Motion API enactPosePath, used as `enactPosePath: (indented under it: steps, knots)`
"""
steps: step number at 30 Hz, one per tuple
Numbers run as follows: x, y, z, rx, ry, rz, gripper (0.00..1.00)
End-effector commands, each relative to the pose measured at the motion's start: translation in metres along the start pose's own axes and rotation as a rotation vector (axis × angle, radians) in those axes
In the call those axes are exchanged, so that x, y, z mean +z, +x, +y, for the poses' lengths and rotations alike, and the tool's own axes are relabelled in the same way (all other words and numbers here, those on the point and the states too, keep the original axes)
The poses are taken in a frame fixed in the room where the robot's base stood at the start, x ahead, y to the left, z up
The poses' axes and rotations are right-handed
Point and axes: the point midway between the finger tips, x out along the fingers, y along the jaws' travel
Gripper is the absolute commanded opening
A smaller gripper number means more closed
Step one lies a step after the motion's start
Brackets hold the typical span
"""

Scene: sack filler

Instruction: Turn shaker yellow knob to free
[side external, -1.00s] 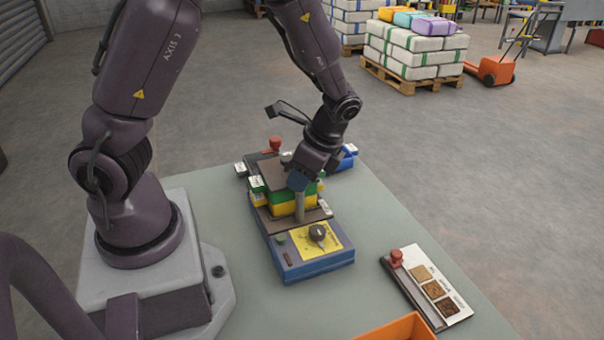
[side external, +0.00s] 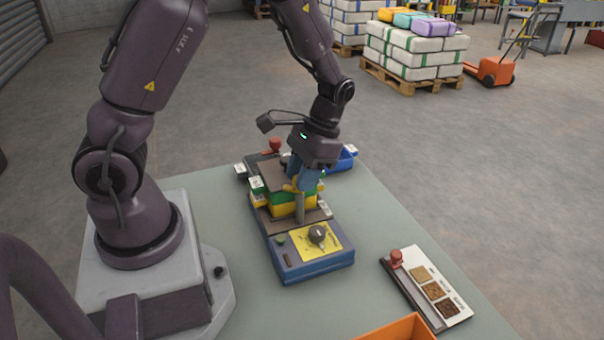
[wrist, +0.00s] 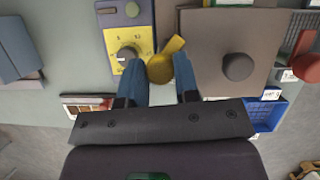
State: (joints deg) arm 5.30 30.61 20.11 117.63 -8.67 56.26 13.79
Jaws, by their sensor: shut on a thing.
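The shaker (side external: 276,199) is a stack of green and yellow tiers under a dark plate, on a blue base with a dial panel. The yellow knob (wrist: 175,46), with a lever-like arm, shows between my fingers in the wrist view; the arm points up and right. Part of the yellow knob also shows in the side view (side external: 291,188). My gripper (wrist: 158,66), with blue fingers, is shut on the yellow knob beside the stack's top. The gripper (side external: 305,180) hides much of the knob in the side view. I cannot read any marking for free.
A dark dial (side external: 317,233) sits on the yellow panel in front of the stack. A red knob (side external: 275,145) and a blue tray (side external: 345,160) are behind. A sample board (side external: 430,288) lies at the right, near an orange bin (side external: 395,328).

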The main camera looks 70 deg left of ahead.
Motion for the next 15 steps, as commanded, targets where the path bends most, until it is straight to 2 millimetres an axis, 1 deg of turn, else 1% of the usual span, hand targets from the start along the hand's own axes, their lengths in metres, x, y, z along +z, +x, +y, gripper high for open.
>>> enactPosePath:
  steps: [6,15]
  knots:
    - [-0.0004,-0.001,-0.0015,0.081,-0.191,0.003,0.06]
    - [0.0001,-0.0009,-0.0025,0.178,-0.425,0.004,0.06]
